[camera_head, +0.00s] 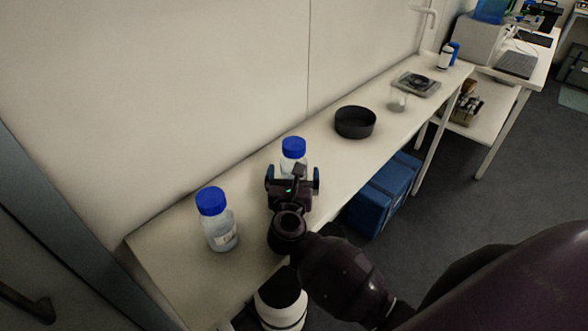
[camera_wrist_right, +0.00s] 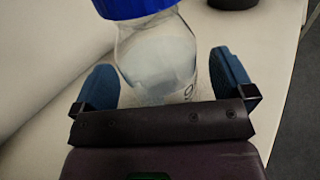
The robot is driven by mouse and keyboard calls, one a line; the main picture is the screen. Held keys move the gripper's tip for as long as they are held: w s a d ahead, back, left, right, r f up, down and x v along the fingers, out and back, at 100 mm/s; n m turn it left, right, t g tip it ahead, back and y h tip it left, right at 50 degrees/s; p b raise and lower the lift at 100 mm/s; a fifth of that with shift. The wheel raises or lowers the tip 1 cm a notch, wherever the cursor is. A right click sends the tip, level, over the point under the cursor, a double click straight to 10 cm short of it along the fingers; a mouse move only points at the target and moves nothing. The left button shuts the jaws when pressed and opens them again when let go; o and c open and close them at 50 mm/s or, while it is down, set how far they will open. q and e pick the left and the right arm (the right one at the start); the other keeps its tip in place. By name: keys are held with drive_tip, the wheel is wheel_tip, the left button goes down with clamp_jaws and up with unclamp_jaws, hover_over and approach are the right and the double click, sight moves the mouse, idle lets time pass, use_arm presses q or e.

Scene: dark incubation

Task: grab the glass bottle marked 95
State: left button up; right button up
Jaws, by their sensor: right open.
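A glass bottle with a blue cap (camera_head: 294,147) stands upright on the bench, partly hidden behind my right gripper (camera_head: 293,177). In the right wrist view this bottle (camera_wrist_right: 158,55) stands between the two blue fingers of my right gripper (camera_wrist_right: 165,78). The fingers are open, with a visible gap at least on the right side. A "9" shows at the right edge of its label; the rest of the marking is hidden. A second blue-capped glass bottle (camera_head: 220,228) stands to the left; its label is too small to read. My left gripper is not in view.
A black round dish (camera_head: 355,122) stands farther along the white bench (camera_head: 165,255). Beyond it are a clear beaker (camera_head: 399,99) and a flat device (camera_head: 417,84). The wall runs close behind the bench. A blue box (camera_head: 384,192) sits below.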

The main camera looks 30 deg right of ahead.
drive_tip(key=shift+x, duration=0.75)
drive_tip(key=c, duration=1.3)
drive_tip(key=shift+r, duration=0.1)
